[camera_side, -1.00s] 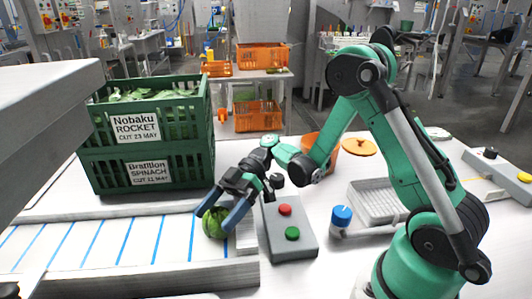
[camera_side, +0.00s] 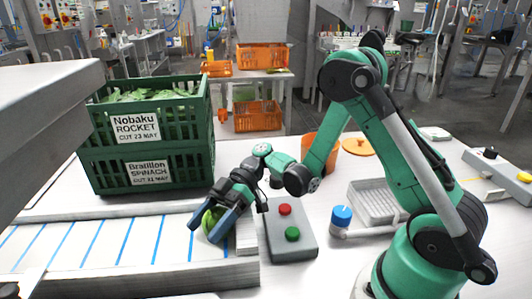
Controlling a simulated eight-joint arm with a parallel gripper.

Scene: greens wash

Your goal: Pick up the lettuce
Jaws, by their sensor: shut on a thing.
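The lettuce (camera_side: 208,222) is a round green head at the right end of the white belt with blue stripes (camera_side: 120,242). My gripper (camera_side: 205,232) has its dark blue-grey fingers around the lettuce and is shut on it. The fingers hide much of the lettuce. I cannot tell whether the lettuce still touches the belt.
Stacked green crates (camera_side: 150,160) with leaves stand behind the belt. A grey button box (camera_side: 290,245) with a red and a green button is just right of my gripper.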

